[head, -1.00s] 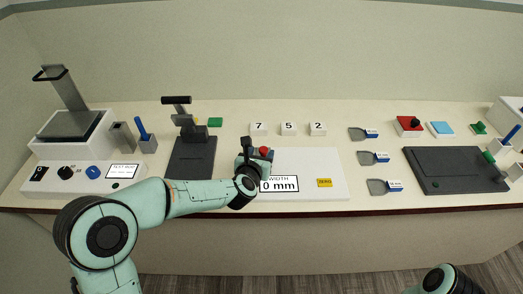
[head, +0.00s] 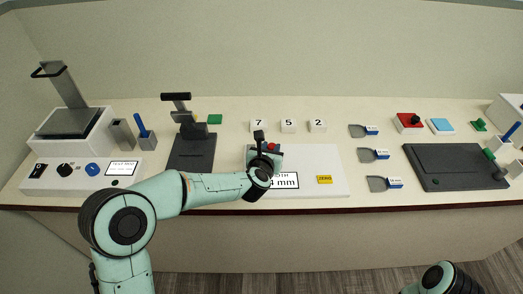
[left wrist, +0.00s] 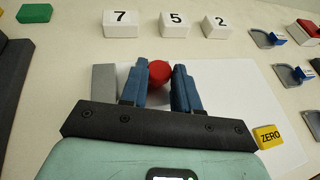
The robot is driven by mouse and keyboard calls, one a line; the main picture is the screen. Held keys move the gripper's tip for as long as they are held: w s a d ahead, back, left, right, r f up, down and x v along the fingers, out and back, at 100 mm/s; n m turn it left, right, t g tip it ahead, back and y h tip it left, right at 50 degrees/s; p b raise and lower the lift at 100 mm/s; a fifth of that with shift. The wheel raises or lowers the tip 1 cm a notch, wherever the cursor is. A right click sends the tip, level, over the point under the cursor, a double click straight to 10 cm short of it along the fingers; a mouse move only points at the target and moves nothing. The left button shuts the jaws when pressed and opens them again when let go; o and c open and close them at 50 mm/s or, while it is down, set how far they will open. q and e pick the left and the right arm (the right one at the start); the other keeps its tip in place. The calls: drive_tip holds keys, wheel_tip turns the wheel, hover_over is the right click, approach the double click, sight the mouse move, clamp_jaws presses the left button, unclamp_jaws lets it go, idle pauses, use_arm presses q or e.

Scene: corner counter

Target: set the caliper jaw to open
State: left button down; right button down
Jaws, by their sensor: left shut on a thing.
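The caliper is a white board (head: 325,160) on the counter with a width display (head: 288,181) and a yellow ZERO button (head: 324,180). My arm partly covers the display; "4 mm" shows at its right end. The red jaw knob (left wrist: 159,71) is between the blue fingers of my left gripper (left wrist: 160,78), which is shut on it. The knob also shows in the head view (head: 273,146). A grey block (left wrist: 104,82) stands left of the fingers in the left wrist view. My right gripper is out of view.
White blocks 7 (head: 258,126), 5 (head: 288,126) and 2 (head: 317,126) stand behind the board. A black stand (head: 190,150) is to the left, and several blue-handled scrapers (head: 375,155) lie to the right.

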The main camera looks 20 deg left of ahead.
use_arm(q)
drive_tip(key=d, duration=0.2)
drive_tip(key=w+d, duration=0.1)
drive_tip(key=d, duration=0.3)
drive_tip(key=shift+w, duration=0.4)
drive_tip(key=c, duration=0.8)
unclamp_jaws()
drive_tip(key=shift+s, duration=0.1)
drive_tip(key=b+v, duration=0.2)
drive_tip(key=v, duration=1.1)
drive_tip(key=shift+s+r, duration=0.1)
drive_tip(key=shift+r, duration=0.05)
